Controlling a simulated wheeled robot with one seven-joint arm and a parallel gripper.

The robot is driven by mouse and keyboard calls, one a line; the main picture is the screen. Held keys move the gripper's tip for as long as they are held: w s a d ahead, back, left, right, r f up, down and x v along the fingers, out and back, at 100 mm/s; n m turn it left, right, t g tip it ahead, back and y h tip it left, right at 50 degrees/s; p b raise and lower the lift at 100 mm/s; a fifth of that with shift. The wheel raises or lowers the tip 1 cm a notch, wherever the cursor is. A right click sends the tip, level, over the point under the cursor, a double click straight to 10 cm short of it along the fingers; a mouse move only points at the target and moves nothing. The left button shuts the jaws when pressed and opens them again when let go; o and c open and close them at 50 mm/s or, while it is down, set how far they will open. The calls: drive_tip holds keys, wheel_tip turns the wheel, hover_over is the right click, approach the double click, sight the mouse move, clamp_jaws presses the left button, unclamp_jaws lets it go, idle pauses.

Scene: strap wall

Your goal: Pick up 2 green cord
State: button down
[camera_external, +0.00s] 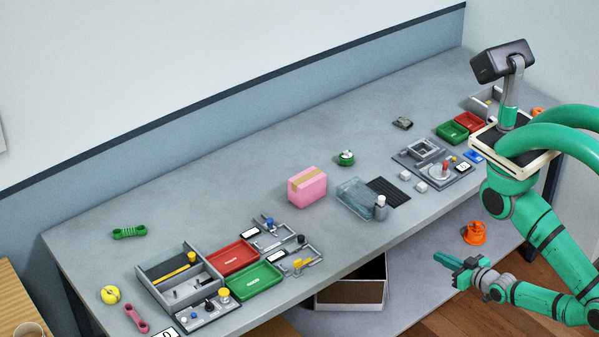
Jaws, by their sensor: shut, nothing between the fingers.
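A green bundled cord (130,232) lies flat near the left end of the grey table. A second, smaller green item (346,158) sits near the table's middle, behind the clear tray. It has a rounded shape with a pale part, and it is too small to tell whether it is a cord. My gripper (449,261) is off the table's front edge at the right, pointing left. It is shut and empty, well apart from both green items.
A pink box (307,187) stands mid-table. Red (233,257) and green (256,280) trays sit front left beside a grey organizer (199,277). A yellow item (110,294) and a pink bundle (136,318) lie front left. The back strip of the table (230,190) is clear.

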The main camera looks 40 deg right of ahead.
idle(0.4)
drive_tip(key=c, duration=0.9)
unclamp_jaws()
drive_tip(key=shift+c, duration=0.2)
